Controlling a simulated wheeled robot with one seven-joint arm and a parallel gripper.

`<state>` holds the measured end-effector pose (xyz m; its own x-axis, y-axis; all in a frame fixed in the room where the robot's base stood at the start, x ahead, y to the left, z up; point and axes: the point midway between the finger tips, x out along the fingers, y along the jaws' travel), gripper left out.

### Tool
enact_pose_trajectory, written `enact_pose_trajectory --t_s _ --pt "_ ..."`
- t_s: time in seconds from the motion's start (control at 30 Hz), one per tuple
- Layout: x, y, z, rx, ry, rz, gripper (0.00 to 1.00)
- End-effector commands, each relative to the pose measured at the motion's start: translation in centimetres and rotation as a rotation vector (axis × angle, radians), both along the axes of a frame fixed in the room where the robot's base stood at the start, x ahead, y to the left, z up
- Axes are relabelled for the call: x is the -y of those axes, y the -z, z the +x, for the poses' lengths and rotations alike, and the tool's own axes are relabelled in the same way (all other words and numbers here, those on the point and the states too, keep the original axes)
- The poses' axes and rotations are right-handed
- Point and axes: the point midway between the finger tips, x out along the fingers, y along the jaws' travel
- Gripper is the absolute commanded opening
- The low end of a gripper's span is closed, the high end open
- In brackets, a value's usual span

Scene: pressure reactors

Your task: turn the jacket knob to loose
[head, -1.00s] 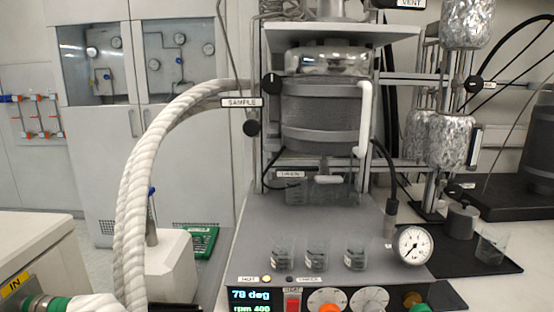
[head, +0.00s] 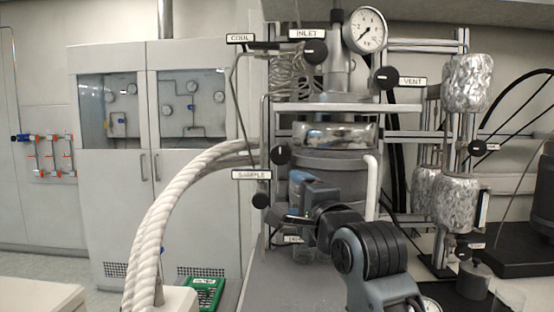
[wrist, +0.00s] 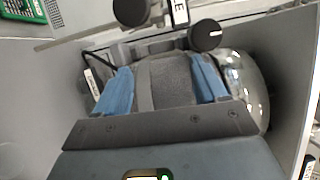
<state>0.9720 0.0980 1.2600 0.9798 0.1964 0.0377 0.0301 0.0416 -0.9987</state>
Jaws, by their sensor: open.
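A round black knob (head: 280,155) sits at the upper left of the grey jacket (head: 345,167) around the glass-topped vessel; I take it for the jacket knob, though no name shows on it. It also shows in the wrist view (wrist: 206,37) with a white pointer line, just beyond the right fingertip. My gripper (head: 300,190) is in front of the jacket, below this knob. In the wrist view my gripper (wrist: 163,85) is open, its blue fingertips apart with the grey jacket behind the gap. No contact with the knob shows.
The black SAMPLE knob (head: 260,201) is close by at lower left. COOL, INLET (head: 315,52) and VENT (head: 386,78) fittings are above. A thick white hose (head: 165,220) curves at left. Foil-wrapped vessels (head: 457,200) stand at right.

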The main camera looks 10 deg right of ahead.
Motion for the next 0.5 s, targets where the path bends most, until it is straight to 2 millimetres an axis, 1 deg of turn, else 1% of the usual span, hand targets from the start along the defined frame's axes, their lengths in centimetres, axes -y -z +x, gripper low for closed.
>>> enact_pose_trajectory --t_s 0.03,0.1,0.2,0.37,0.5 --pt "-0.3 -2.4 0.6 0.005 -0.008 0.03 0.72" --pt "-0.7 -4.3 1.2 0.002 -0.016 0.067 0.72" --pt "-1.0 -6.1 1.6 0.001 -0.023 0.099 0.72" --pt "-1.2 -6.9 2.4 -0.003 -0.027 0.116 0.72" --pt "-1.6 -7.0 4.1 -0.004 -0.027 0.115 0.72"
